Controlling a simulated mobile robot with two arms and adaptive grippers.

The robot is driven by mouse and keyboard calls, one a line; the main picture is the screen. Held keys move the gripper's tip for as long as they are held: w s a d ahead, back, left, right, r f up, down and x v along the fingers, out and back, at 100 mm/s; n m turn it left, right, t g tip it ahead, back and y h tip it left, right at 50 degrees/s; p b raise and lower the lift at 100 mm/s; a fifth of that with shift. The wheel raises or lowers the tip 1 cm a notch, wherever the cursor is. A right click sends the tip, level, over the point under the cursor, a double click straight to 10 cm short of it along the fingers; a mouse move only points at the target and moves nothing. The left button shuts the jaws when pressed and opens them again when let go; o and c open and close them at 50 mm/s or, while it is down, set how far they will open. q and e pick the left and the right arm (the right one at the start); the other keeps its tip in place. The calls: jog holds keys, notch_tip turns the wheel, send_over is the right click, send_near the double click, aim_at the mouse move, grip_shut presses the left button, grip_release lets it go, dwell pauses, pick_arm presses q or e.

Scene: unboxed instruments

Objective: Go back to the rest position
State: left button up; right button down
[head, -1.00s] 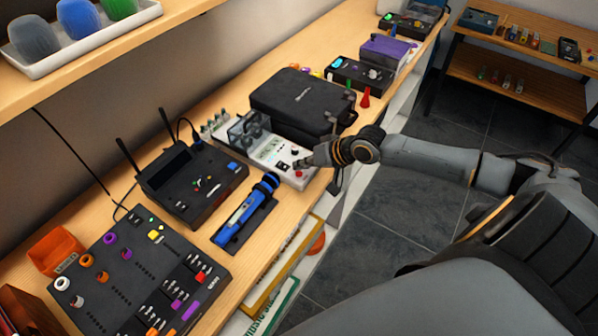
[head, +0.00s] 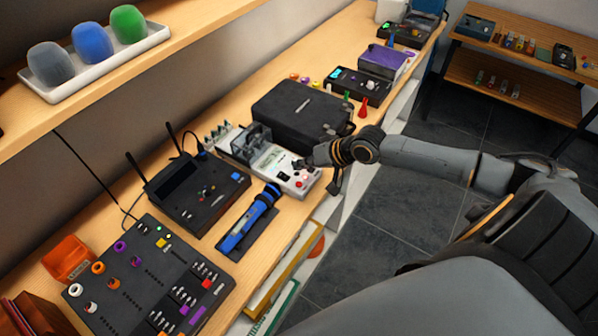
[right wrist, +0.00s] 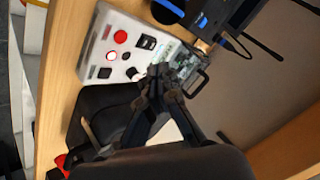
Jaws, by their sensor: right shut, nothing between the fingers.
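My right gripper (head: 308,161) is at the white instrument (head: 282,170) with a small screen, red button and knobs on the wooden bench. In the right wrist view the shut fingers (right wrist: 156,78) are in front of the instrument's panel (right wrist: 108,50), close to a dark knob; I cannot tell whether they touch it. Nothing is held. My right arm reaches in from the right over the bench's front edge. My left gripper is not in view.
A black case (head: 298,112) sits just behind the gripper. A blue microphone (head: 250,217), a black router-like box (head: 197,190) and a black mixer panel (head: 150,280) lie nearer. A shelf above holds a white tray (head: 105,67). Open floor (head: 400,215) lies to the right.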

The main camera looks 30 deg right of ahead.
dwell(0.3)
